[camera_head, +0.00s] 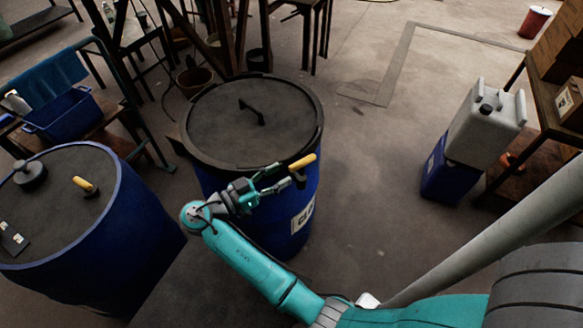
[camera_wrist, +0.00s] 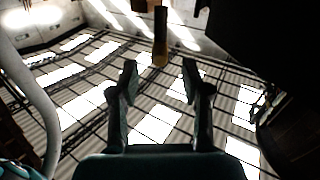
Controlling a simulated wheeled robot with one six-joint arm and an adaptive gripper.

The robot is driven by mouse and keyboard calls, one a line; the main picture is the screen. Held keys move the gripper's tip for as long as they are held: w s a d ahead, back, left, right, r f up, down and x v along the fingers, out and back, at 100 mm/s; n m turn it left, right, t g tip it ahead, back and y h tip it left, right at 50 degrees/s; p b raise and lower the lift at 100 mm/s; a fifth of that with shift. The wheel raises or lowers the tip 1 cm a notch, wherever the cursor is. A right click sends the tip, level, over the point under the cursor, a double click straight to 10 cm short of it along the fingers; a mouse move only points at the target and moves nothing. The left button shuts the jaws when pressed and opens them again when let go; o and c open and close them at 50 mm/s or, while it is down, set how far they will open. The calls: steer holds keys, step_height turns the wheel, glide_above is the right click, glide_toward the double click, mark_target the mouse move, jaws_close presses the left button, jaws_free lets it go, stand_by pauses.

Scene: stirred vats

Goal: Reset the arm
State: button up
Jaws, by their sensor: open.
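My arm reaches up from the bottom right in the head view. My gripper (camera_head: 279,178) is beside the front right rim of the middle blue vat (camera_head: 255,205), with its fingers spread and nothing between them. A yellow-handled lever (camera_head: 303,161) is just beyond the fingertips at that rim. In the wrist view my gripper (camera_wrist: 159,82) is open, and the yellow-tipped lever (camera_wrist: 160,50) hangs ahead of the gap between the fingers. I cannot tell whether they touch. The wrist camera looks up toward bright ceiling windows.
The middle vat has a dark lid (camera_head: 225,115) with a bar handle. Another blue vat (camera_head: 110,245) stands at the left, with a yellow handle (camera_head: 85,185) on its lid. A grey canister (camera_head: 485,120) sits on a blue box (camera_head: 447,175) at the right. Floor between is clear.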

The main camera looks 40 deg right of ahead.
steer(key=shift+w+a, duration=0.15)
steer(key=shift+a, duration=0.65)
